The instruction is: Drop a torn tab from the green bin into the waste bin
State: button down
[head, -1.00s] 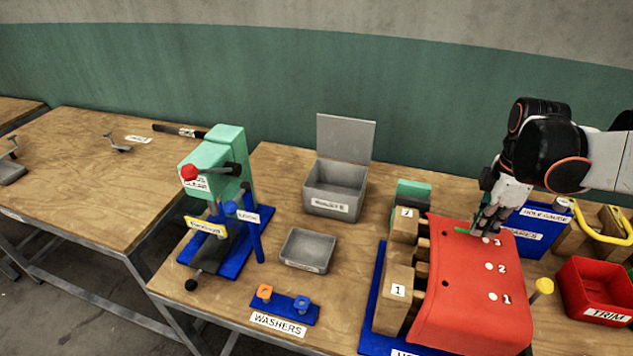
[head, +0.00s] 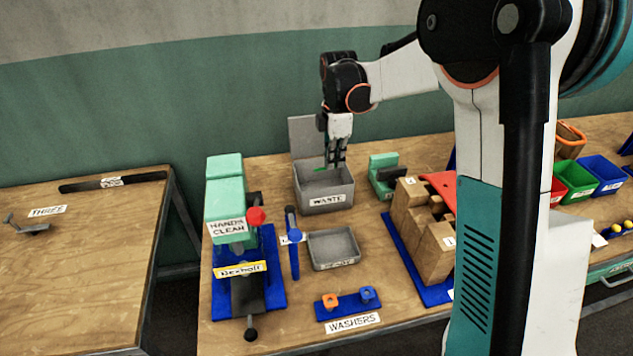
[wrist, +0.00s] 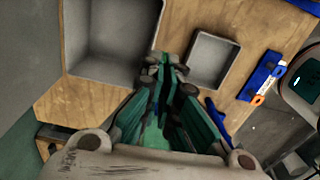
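The grey waste bin (head: 325,200), labelled WASTE, stands at the back of the bench with its lid upright behind it. My gripper (head: 335,164) points down over the bin's opening in the head view. A thin green tab (head: 320,169) sticks out to the left at its fingertips, so the fingers look shut on it. The green bin (head: 573,182) stands at the right, between red and blue bins.
The green press (head: 226,200) stands to the left of the waste bin. A shallow grey tray (head: 333,249) and the blue washer rack (head: 348,304) are in front. Wooden blocks (head: 432,247) stand to the right. My arm hides part of the right bench.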

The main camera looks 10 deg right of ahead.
jog(key=w+f+p, duration=0.2)
jog(key=w+p, duration=0.2)
jog(key=w, duration=0.6)
notch_tip(320, 180, down, 6)
jog(key=b, duration=0.3)
jog(key=shift+d+f+n, duration=0.2)
jog(key=shift+d+n, duration=0.1)
jog(key=c, duration=1.7)
grip_release()
notch_tip(320, 180, up, 12)
jog(key=shift+r, duration=0.1)
